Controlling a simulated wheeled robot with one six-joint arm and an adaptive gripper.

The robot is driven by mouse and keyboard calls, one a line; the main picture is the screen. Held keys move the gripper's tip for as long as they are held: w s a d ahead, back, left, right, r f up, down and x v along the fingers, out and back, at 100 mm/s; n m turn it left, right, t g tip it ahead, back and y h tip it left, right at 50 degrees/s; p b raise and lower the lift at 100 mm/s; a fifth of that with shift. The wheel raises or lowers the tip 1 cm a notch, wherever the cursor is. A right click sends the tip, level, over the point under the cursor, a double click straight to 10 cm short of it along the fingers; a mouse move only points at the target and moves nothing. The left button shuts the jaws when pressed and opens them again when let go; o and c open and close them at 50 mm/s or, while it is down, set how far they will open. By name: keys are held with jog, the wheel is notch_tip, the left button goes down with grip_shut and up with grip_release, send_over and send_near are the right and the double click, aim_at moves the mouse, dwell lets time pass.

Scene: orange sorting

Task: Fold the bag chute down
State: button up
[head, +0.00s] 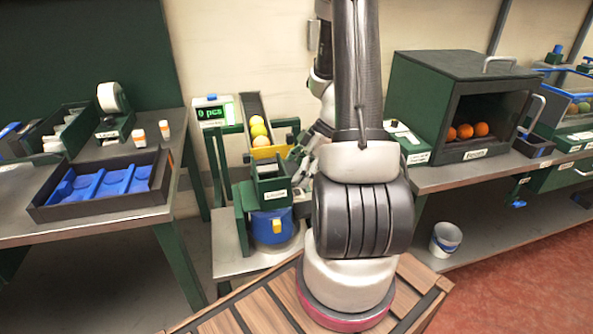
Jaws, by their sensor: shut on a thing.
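The counting station (237,190) stands between the two benches. Its sloped dark trough (252,104) holds pale yellow and orange balls, with a yellow strip (268,152) at its lower end. Below that strip is a green box-like part with a white label, which looks like the bag chute (268,184). My gripper (298,160) is at the right side of the chute, shut on what looks like the chute's edge. My arm hides part of the gripper, and the exact contact is too small to make out.
A green display (210,112) reads "0 pcs" at the station's left. The left bench holds a dark tray (52,214) with blue inserts. The right bench holds a dark cabinet (433,125) with oranges inside. A white bucket (445,240) stands on the lower shelf at right.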

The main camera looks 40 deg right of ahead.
jog(key=shift+s+a+f, duration=0.1)
jog(key=o, duration=1.5)
jog(key=shift+c, duration=0.2)
jog(key=v, duration=1.2)
